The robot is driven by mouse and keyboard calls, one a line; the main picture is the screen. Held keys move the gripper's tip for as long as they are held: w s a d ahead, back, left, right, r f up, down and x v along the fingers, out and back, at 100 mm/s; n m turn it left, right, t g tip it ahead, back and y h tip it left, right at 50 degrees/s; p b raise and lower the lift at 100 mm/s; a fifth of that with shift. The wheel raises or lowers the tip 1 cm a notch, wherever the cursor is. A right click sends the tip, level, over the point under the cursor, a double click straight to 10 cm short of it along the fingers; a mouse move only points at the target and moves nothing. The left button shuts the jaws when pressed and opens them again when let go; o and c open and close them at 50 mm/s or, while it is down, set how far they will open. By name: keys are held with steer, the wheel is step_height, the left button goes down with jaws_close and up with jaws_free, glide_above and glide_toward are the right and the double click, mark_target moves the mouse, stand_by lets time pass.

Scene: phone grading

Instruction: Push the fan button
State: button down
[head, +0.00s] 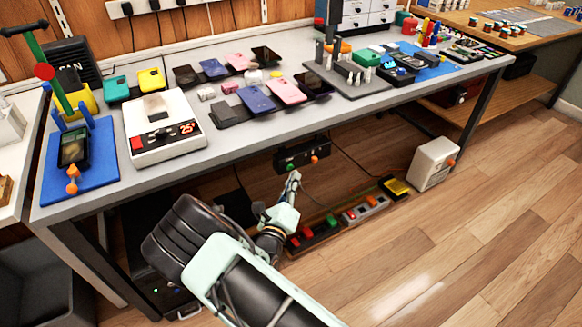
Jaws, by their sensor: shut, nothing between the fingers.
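A dark box lettered like "FAN" (72,66) stands at the back left of the grey workbench (235,142). It is partly hidden behind a green post and a yellow item, and I cannot make out a button on it. My gripper (295,176) is shut and empty, low in front of the bench. No button is readably labelled as the fan's.
On the floor below the bench lie a strip with red and green buttons (312,234), a grey switch box (364,209) and a yellow pedal (396,187). A white box (433,163) stands to their right. Phones and a heating plate (160,128) cover the bench. Floor at right is clear.

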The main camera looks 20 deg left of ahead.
steer(key=s+d+p, duration=0.1)
steer(key=s+d, duration=0.1)
steer(key=s+d+p, duration=0.1)
steer(key=s+d, duration=0.1)
steer(key=shift+d+p, duration=0.25)
steer(key=shift+p, duration=0.05)
stand_by(0.4)
